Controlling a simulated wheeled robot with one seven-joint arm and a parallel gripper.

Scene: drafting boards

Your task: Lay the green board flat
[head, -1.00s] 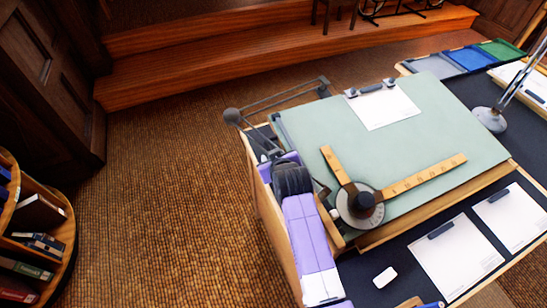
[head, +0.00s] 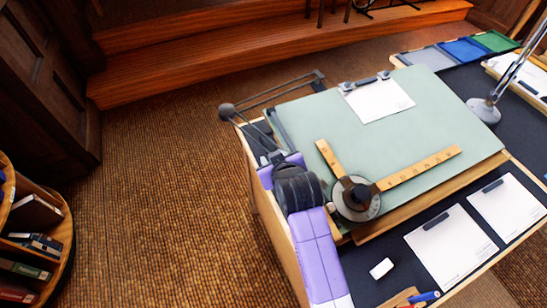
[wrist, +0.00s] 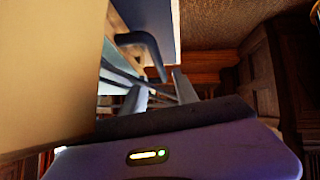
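The green board (head: 390,140) stands raised above the dark desk in the head view, seemingly tilted, with a wooden ledge along its near edge. A paper sheet is clipped at its far edge, and a drafting head with two wooden rulers (head: 420,168) lies over its near part. My arm reaches along the board's left side in the head view; its fingers are hidden there. In the wrist view my gripper (wrist: 161,94) has its two grey fingers apart, with nothing clearly held. A dark bent handle (wrist: 146,48) is just beyond the fingers, near a blue-grey surface.
Thin rods with a round grey weight (head: 227,111) stick out past the board's left. A pale panel (wrist: 50,60) stands close on the wrist view's left. A lamp (head: 484,110), papers, white eraser (head: 381,268) and trays occupy the desk. The carpet (head: 170,200) at left is clear.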

